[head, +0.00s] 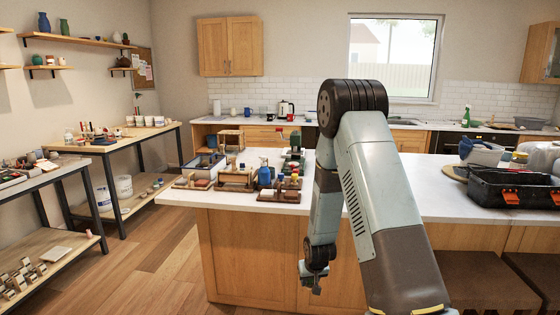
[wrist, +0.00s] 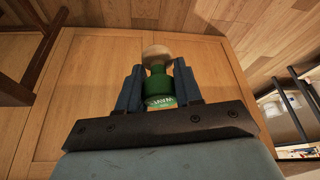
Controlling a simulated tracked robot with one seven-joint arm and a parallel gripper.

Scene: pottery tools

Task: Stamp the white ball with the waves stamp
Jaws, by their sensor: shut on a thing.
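My gripper (wrist: 161,70) is shut on a green stamp (wrist: 158,86) in the wrist view, with one finger on each side of it. The stamp has a pale wooden round end (wrist: 156,52) pointing away from the wrist, and light lettering, partly legible as "WAVE", on its near green end. In the head view my gripper (head: 312,284) hangs low in front of the island's wooden cabinet front, below the countertop; the stamp is too small to make out there. I cannot pick out the white ball in either view.
The white island countertop (head: 330,196) carries small wooden racks, a blue spray bottle (head: 264,172) and tools on its left part. A black toolbox (head: 512,188) stands at right. Stools (head: 480,280) stand at lower right. Workbenches (head: 125,134) line the left; wooden floor (head: 150,265) lies between.

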